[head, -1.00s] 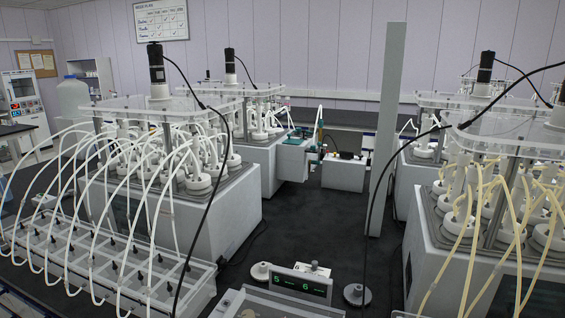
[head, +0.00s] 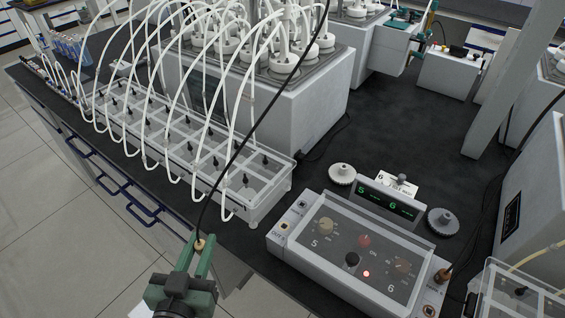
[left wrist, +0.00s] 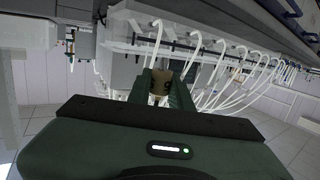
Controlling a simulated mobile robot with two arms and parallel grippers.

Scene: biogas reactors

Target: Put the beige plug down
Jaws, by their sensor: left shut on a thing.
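My left gripper (head: 197,256) has green fingers and is shut on the beige plug (head: 200,244), from which a black cable runs up and to the right. It holds the plug in the air at the lower left, in front of the bench edge and left of the control box (head: 340,262). In the left wrist view the plug (left wrist: 162,80) shows between the fingers, with a dark mark on it. My right gripper is not in view.
The box has knobs, a red light and sockets at its left end (head: 286,226); another plug (head: 442,275) sits at its right end. A clear rack (head: 262,190) with white tubes stands behind. Dark bench top (head: 400,130) is free between the reactors.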

